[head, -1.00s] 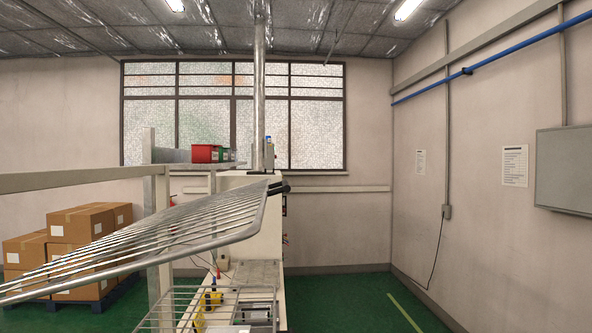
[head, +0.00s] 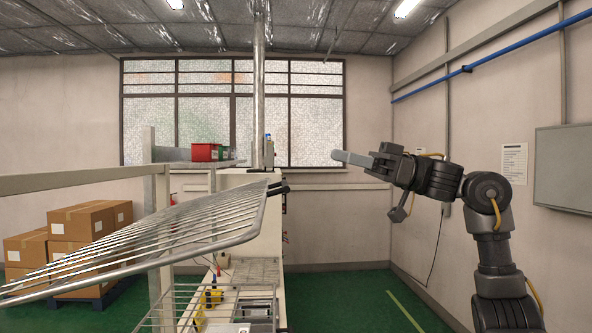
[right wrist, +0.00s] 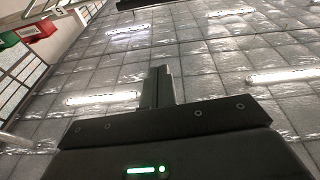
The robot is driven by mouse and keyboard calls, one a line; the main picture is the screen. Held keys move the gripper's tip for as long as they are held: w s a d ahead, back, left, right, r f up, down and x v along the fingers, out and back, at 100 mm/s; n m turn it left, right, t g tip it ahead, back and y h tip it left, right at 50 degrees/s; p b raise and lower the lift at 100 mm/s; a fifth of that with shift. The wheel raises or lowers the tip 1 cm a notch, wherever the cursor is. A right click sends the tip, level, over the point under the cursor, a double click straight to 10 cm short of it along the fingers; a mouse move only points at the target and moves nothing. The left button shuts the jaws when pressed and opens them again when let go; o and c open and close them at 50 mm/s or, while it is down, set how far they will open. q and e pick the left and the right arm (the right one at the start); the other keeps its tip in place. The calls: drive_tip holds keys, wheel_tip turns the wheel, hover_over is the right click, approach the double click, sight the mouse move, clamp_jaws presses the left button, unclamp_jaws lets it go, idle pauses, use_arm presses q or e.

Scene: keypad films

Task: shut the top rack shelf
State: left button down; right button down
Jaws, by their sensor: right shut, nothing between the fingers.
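The top rack shelf (head: 185,230) is a wire shelf that sticks out toward me at the left in the head view. My left gripper is not in view.
A lower wire shelf (head: 180,303) sits below. A grey rack post (head: 163,245) stands at the left. Cardboard boxes (head: 80,222) stand on a pallet behind it. A red bin (head: 205,152) is on a ledge. Green floor (head: 340,295) is free at right.

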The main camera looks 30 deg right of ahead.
drive_tip(key=p+x, duration=0.5)
drive_tip(key=x, duration=0.5)
drive_tip(key=shift+m, duration=0.3)
wheel_tip(320, 180, down, 5)
drive_tip(key=shift+s+d+r+p, duration=0.1)
drive_tip(key=shift+s+r+p, duration=0.05)
drive_tip(key=shift+p, duration=0.3)
